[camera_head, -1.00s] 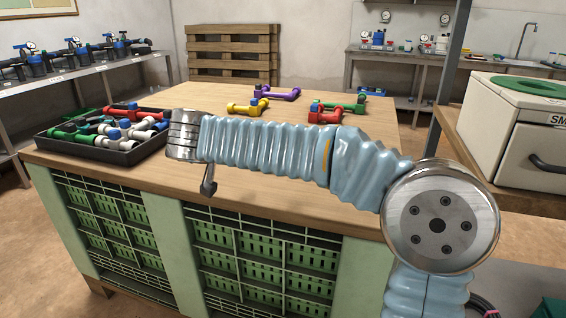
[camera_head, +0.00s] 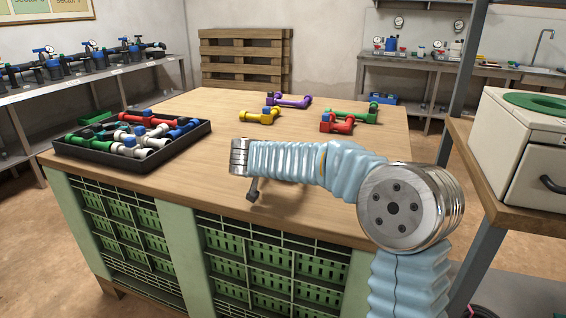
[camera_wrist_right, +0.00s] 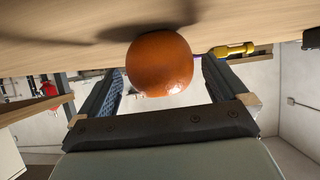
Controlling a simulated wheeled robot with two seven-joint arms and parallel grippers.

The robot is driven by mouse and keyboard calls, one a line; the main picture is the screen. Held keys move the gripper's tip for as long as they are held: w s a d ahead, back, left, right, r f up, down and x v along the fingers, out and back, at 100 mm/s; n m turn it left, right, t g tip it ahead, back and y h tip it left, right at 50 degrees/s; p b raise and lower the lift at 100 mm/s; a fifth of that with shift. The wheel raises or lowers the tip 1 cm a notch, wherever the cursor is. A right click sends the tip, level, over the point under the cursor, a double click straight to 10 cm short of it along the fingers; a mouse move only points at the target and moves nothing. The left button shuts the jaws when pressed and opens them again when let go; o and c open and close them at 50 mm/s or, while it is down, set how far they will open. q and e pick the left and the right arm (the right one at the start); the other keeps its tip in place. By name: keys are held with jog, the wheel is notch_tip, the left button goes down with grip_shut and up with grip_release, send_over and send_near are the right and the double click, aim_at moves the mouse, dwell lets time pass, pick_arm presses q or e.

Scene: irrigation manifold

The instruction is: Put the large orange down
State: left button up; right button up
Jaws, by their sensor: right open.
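The large orange (camera_wrist_right: 160,62) is in the right wrist view, between the two fingers of my right gripper (camera_wrist_right: 160,68). Gaps show on both sides of it, so the gripper is open around it. The wood tabletop lies right against the orange in that tilted view, with a shadow beside it. It looks to be on the table. In the head view one dark finger of my right gripper (camera_head: 253,190) shows over the table's front part, and the orange is hidden there. My left gripper is not in view.
A black tray (camera_head: 75,158) of pipe fittings stands at the table's left. Yellow (camera_head: 262,115), purple (camera_head: 290,100), red (camera_head: 337,122) and green (camera_head: 368,114) fittings lie farther back. The bare wood tabletop (camera_head: 215,115) between them is clear. A white machine (camera_head: 520,150) stands at right.

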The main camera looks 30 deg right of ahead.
jog(key=shift+c, duration=0.3)
jog(key=c, duration=1)
